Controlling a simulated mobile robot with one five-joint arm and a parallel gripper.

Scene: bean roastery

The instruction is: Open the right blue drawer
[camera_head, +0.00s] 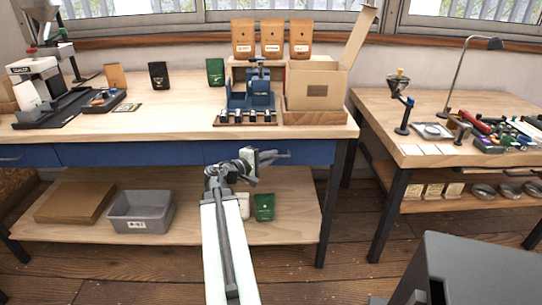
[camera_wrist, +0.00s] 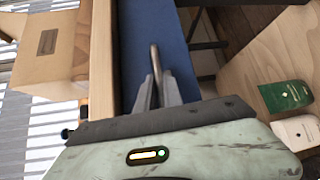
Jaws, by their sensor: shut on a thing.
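The right blue drawer (camera_head: 312,152) is under the top of the long wooden bench, and its front looks about flush with the bench edge. Its blue front also fills the upper middle of the wrist view (camera_wrist: 190,45). The metal bar handle (camera_wrist: 155,60) stands out from that front. My gripper (camera_head: 284,155) is at the drawer front, reaching in from below. In the wrist view the two dark fingers (camera_wrist: 157,92) are closed around the handle's near part. The fingers hide the part of the handle between them.
A cardboard box (camera_head: 315,88) and a blue device (camera_head: 258,95) stand on the bench above the drawer. A green pouch (camera_head: 264,207) and a grey bin (camera_head: 141,211) are on the lower shelf. A second table (camera_head: 440,150) stands right. Bare floor lies in front.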

